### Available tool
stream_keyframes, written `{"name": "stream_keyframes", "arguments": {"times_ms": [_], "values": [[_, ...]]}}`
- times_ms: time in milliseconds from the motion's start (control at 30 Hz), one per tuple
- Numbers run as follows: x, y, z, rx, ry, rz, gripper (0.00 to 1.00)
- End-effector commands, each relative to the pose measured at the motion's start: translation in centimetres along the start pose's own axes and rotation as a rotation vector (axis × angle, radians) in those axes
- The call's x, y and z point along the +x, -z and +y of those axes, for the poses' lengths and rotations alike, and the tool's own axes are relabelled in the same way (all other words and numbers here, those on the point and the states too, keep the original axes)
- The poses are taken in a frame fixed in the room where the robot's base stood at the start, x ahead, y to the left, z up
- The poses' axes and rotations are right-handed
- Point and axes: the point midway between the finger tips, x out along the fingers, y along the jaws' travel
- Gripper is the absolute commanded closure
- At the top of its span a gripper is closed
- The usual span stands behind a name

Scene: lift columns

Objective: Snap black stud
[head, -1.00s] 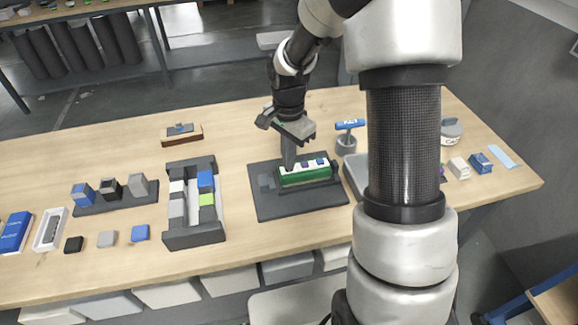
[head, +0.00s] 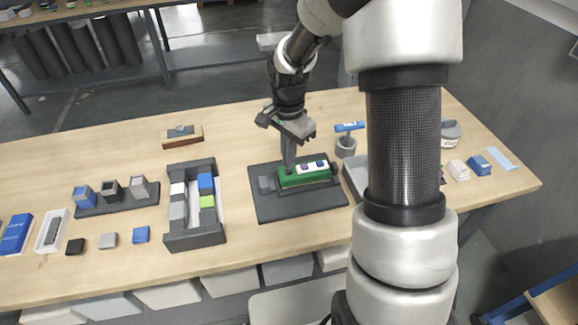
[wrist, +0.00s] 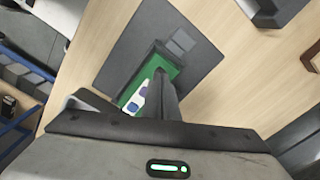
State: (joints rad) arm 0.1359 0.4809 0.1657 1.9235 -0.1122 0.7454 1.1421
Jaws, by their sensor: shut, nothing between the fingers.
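A green block (head: 305,177) with white pieces and dark blue studs (head: 309,166) on its top lies on a dark plate in the middle of the table. It also shows in the wrist view (wrist: 152,62), partly covered by my finger. My gripper (head: 288,169) points down at the left end of the block, shut and empty. Its tip is at or just above the block's top; contact cannot be told. A separate black stud cannot be made out; the tip hides the spot below it.
The dark plate (head: 262,212) has raised grey squares left of the block. A dark tray with coloured blocks (head: 194,236) stands to its left. A blue-handled tool in a grey cup (head: 346,146) stands close behind right. Bare wood lies behind the plate.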

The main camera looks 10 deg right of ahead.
Motion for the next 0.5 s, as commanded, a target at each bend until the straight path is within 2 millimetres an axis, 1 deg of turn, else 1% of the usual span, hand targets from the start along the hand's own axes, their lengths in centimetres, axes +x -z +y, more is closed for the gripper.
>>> {"name": "stream_keyframes", "arguments": {"times_ms": [33,500], "values": [[-0.9,0.0,0.0,0.000,0.001,0.001,1.00],[-5.2,0.0,0.0,-0.002,0.001,0.001,1.00]]}}
